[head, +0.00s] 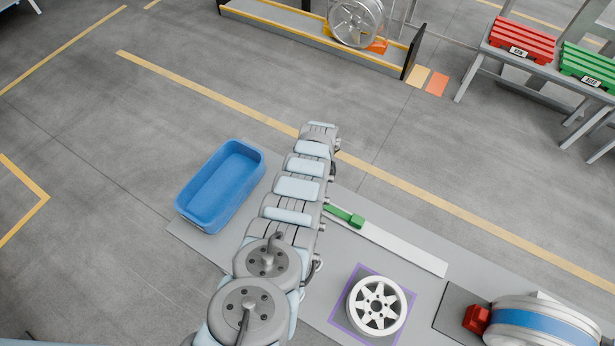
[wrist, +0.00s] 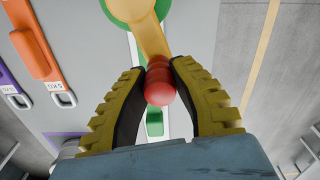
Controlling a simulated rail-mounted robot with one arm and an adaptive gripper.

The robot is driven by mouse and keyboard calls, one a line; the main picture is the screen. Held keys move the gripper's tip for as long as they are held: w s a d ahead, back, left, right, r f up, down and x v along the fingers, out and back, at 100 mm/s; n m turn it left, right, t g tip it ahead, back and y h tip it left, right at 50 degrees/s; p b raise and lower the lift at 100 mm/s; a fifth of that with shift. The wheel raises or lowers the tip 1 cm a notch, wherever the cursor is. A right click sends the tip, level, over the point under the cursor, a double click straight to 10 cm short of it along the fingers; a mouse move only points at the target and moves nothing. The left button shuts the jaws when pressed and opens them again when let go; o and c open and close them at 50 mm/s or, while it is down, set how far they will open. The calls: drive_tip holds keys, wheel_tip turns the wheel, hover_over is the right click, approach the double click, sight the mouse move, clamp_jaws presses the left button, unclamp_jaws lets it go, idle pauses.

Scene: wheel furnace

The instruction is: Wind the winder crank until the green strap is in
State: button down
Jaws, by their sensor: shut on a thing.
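My gripper (wrist: 158,68) has its two yellow ribbed fingers on either side of a red knob (wrist: 161,88) in the wrist view, shut on it. The knob sits at the end of the yellow winder crank arm (wrist: 150,38), which runs up to a green round hub (wrist: 118,8) at the top edge. The green strap (head: 345,216) lies on a pale strip in the head view, its end block out past my arm. A green piece on the strip shows below the knob in the wrist view (wrist: 154,123). In the head view my arm hides the gripper and crank.
A blue bin (head: 222,187) stands left of my arm. A silver wheel (head: 377,306) lies on a purple-edged square to the right. A blue-banded drum (head: 545,322) is at lower right. Orange (wrist: 36,45) and purple parts show left in the wrist view.

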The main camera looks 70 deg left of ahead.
drive_tip(key=shift+a, duration=0.15)
drive_tip(key=b, duration=0.1)
drive_tip(key=a+b, duration=0.1)
drive_tip(key=shift+w+f+b, duration=0.15)
drive_tip(key=shift+f+b, duration=0.1)
drive_tip(key=shift+b, duration=0.05)
drive_tip(key=a+b, duration=0.1)
drive_tip(key=b, duration=0.1)
drive_tip(key=a+b, duration=0.1)
drive_tip(key=b, duration=0.1)
drive_tip(key=a+b, duration=0.1)
drive_tip(key=shift+w+r+b, duration=0.3)
drive_tip(key=shift+w+b, duration=0.1)
drive_tip(key=shift+f, duration=0.1)
drive_tip(key=a+b, duration=0.2)
drive_tip(key=b, duration=0.2)
drive_tip(key=s+a+b, duration=0.1)
drive_tip(key=a+b, duration=0.1)
drive_tip(key=b, duration=0.2)
